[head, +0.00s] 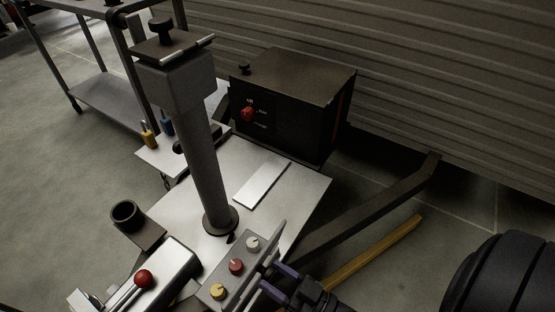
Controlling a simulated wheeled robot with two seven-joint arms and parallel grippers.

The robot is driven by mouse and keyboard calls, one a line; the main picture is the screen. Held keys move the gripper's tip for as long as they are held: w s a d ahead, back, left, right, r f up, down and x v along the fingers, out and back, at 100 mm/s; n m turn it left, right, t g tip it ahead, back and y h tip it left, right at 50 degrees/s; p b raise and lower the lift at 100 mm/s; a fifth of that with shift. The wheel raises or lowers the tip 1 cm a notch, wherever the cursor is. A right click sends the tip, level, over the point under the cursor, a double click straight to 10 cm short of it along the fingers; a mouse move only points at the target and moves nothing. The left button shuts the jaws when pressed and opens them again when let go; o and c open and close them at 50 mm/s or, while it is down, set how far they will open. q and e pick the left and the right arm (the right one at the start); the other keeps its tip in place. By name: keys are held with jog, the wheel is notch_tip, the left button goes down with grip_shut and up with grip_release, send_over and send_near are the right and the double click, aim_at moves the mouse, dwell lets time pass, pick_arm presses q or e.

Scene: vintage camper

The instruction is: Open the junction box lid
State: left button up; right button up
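A grey box (178,88) tops an upright grey post (203,165) and looks like the junction box. A dark lid plate (172,52) with a black knob (161,28) lies over its top, with a silver rod along one edge. The lid looks closed. My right gripper (277,280) is at the bottom of the head view, well below the lid and beside a sloped knob panel. Its two purplish fingers are apart, with nothing visible between them. My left gripper is not in view.
The knob panel (225,288) and a red-ball lever (144,279) stand in front. A black box (280,110) with a red knob stands behind right, before a ribbed wall (440,80). A bare metal plate (270,215) surrounds the post foot. A tire (505,275) is lower right.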

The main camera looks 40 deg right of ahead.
jog(key=shift+o, duration=1.4)
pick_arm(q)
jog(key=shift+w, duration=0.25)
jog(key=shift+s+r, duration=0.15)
pick_arm(e)
jog(key=v, duration=1)
